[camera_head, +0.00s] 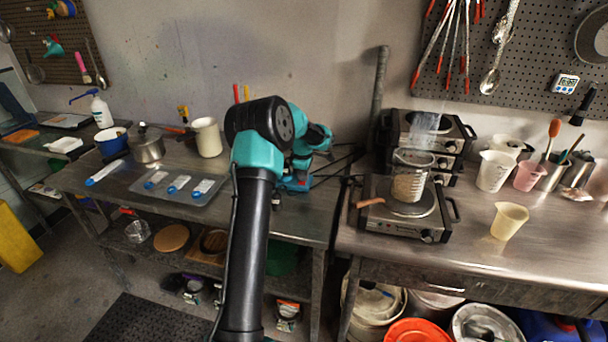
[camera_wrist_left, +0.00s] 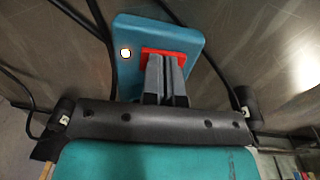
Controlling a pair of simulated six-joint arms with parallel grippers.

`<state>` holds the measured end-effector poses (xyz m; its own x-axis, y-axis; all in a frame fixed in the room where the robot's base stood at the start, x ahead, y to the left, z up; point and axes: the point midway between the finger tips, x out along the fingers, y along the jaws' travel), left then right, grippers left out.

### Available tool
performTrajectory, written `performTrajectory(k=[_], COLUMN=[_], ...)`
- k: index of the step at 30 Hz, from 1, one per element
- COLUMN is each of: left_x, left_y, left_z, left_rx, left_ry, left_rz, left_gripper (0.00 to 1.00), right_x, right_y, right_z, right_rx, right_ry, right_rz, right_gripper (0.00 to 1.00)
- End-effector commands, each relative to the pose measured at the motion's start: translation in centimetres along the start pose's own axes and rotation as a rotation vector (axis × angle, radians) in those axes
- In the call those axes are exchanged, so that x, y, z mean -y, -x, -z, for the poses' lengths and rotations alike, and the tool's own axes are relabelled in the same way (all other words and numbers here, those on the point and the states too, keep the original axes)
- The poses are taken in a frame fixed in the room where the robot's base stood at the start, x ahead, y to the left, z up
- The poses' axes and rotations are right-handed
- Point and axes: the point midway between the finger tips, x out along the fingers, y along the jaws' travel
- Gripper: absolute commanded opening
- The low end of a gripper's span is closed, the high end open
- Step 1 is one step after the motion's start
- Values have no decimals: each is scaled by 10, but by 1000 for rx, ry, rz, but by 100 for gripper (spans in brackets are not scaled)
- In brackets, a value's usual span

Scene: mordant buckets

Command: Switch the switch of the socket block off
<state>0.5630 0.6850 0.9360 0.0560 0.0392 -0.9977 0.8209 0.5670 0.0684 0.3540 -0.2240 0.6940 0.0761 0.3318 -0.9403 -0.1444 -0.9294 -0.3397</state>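The socket block (camera_wrist_left: 140,35) is a teal box in the left wrist view, lying on the metal table, with a red switch (camera_wrist_left: 150,53) and a round lit lamp (camera_wrist_left: 126,53) on its top. In the head view a small part of the block (camera_head: 296,186) shows below my wrist, mostly hidden by my arm. My left gripper (camera_wrist_left: 166,60) has its two grey fingers together with nothing visible between them. The fingertips are over the red switch and cover part of it; I cannot tell whether they touch it. My right gripper is not in view.
Black cables (camera_wrist_left: 82,18) run from the block's surroundings across the table. A hot plate (camera_head: 405,220) bearing a glass beaker (camera_head: 409,172) stands to the right.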

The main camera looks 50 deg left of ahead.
Motion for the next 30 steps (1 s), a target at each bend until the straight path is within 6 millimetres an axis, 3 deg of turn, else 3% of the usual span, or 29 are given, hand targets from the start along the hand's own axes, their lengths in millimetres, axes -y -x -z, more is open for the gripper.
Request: performTrajectory(k=[19,23,30], left_x=[6,6,9], left_y=[7,21,62], left_z=[0,1,1], left_rx=[0,0,0], left_ry=[0,1,0], left_rz=[0,-3,-2], left_gripper=[0,0,0], right_x=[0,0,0], right_y=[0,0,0], right_z=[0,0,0], right_rx=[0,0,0], right_ry=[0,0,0], right_rz=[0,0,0], right_gripper=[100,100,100])
